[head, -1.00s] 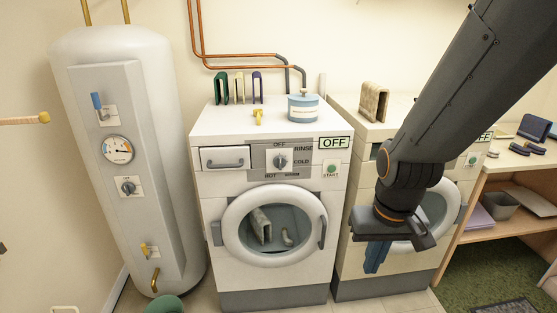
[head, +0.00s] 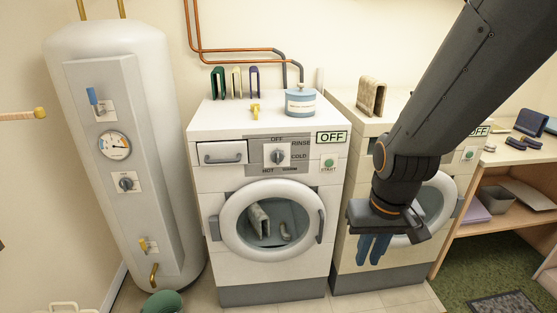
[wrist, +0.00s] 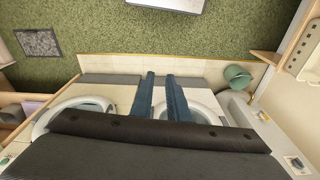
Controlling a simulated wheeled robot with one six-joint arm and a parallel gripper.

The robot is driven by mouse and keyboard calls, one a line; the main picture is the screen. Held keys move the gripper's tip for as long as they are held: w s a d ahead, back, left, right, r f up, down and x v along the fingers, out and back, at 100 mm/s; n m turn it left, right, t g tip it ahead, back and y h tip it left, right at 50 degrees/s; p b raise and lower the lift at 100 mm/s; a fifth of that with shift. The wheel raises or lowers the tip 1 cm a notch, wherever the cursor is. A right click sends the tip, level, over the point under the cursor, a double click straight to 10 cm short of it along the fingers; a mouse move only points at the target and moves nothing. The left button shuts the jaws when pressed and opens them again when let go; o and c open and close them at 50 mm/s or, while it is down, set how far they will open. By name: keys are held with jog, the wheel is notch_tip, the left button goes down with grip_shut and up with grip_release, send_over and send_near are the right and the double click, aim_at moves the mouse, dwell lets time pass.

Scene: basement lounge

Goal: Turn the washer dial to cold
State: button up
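The washer (head: 240,182) stands in the middle of the head view. Its dial (head: 278,157) is a grey knob on a grey panel, with OFF above, RINSE and COLD to the right, and HOT and another word below. The knob's ridge looks about upright, toward OFF. The washer's display (head: 331,137) reads OFF. My gripper (head: 374,249) hangs to the right of and below the dial, in front of the second machine, pointing down. Its two blue fingers stand apart with nothing between them; they also show in the wrist view (wrist: 160,97). The dial cannot be made out in the wrist view.
A green START button (head: 328,163) is right of the dial. A drawer (head: 222,153) is left of it. A water heater (head: 125,170) stands left, a wooden shelf (head: 470,200) right.

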jog(key=o, duration=1)
jog(key=w+a+t, duration=0.1)
jog(key=w, duration=0.2)
jog(key=w+a+f+t, duration=0.1)
jog(key=w, duration=0.3)
jog(key=w+a+f+t, duration=0.1)
jog(key=w, duration=0.3)
jog(key=n+t+y+b, duration=0.1)
jog(key=t+y, duration=0.1)
jog(key=t, duration=1.1)
send_near(278, 158)
jog(key=w, duration=0.4)
jog(key=w+p, duration=0.1)
jog(key=w, duration=0.2)
jog(key=w+a+p, duration=0.1)
jog(key=w, duration=0.1)
jog(key=shift+w+f, duration=0.15)
jog(key=shift+f, duration=0.1)
jog(key=c, duration=1)
